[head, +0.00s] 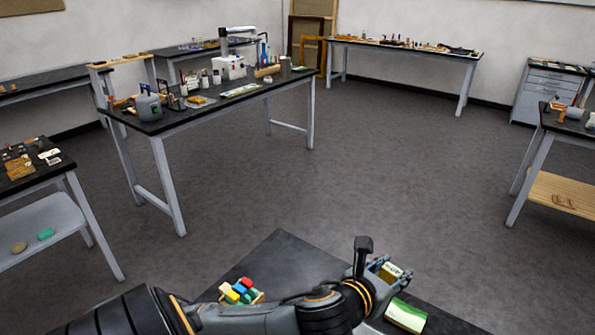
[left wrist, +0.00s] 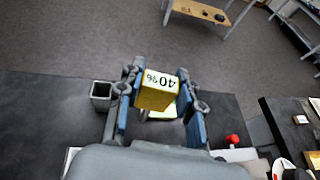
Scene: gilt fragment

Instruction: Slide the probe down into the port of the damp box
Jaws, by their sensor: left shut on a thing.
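My left gripper (head: 384,270) is over the near dark table, shut on a yellow block (left wrist: 155,98) with a white face reading 40%. The block also shows in the head view (head: 392,270). It appears to be the probe's head; any stem below it is hidden. In the left wrist view the gripper (left wrist: 158,92) has its blue-padded fingers on either side of the block. A small grey open-topped square holder (left wrist: 101,91) stands left of the gripper, apart from it. I cannot tell whether it is the damp box's port. My right gripper is not seen.
The near table (head: 285,256) carries a tray of coloured blocks (head: 240,291) and a green-and-white flat item (head: 406,314). A red knob (left wrist: 232,138) lies right of the gripper in the wrist view. A cluttered bench (head: 215,97) stands further off; the floor between is clear.

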